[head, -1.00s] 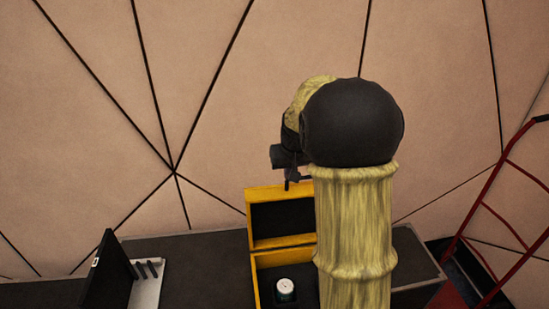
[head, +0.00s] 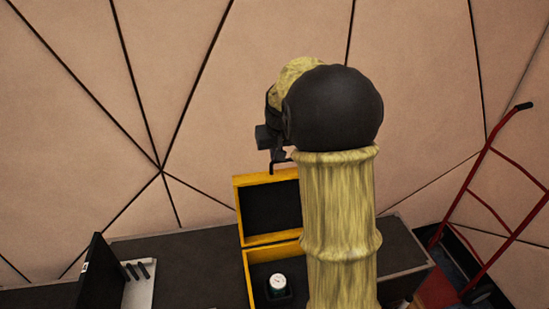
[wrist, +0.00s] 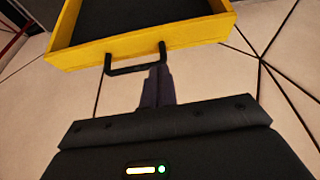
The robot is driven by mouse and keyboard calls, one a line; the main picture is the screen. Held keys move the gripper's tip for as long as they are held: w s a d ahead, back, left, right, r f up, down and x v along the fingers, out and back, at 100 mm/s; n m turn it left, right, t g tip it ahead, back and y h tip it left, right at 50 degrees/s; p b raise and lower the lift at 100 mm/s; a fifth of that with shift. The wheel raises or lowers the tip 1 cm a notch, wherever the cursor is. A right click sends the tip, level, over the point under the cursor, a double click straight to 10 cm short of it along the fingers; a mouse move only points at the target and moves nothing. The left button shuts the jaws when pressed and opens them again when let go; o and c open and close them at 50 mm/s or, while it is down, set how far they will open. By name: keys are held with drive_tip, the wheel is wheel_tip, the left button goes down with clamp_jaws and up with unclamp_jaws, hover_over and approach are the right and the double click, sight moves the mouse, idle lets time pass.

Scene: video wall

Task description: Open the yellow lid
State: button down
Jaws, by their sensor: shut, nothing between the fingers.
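The yellow lid (head: 238,205) stands raised at the back of the yellow box (head: 248,277), with its dark inner side facing me in the head view. The box is open, and my arm hides its right part. My gripper (head: 272,165) is at the lid's top edge, partly hidden by my wrist. In the wrist view the lid (wrist: 190,34) crosses the top, with a black handle (wrist: 120,70) on its near edge. My gripper (wrist: 157,76) is shut and empty there, right at the handle. I cannot tell whether they touch.
A white-topped round item (head: 278,282) sits inside the box. A black screen (head: 92,273) and a white panel with dark pegs (head: 140,283) stand left on the dark counter (head: 190,262). A red hand truck (head: 480,190) stands right. A panelled wall (head: 200,80) is behind.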

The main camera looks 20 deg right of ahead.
drive_tip(key=s+b+v, duration=0.1)
drive_tip(key=v, duration=0.6)
drive_tip(key=shift+s+a+f, duration=0.1)
drive_tip(key=shift+a, duration=0.1)
drive_tip(key=s+a+f, duration=0.4)
drive_tip(key=s+f, duration=0.4)
drive_tip(key=s, duration=0.2)
drive_tip(key=s+a+f+n+g, duration=0.1)
drive_tip(key=s+a+f, duration=0.4)
drive_tip(key=s+f, duration=0.3)
drive_tip(key=shift+s+f, duration=0.25)
drive_tip(key=shift+s, duration=0.75)
drive_tip(key=shift+a, duration=0.1)
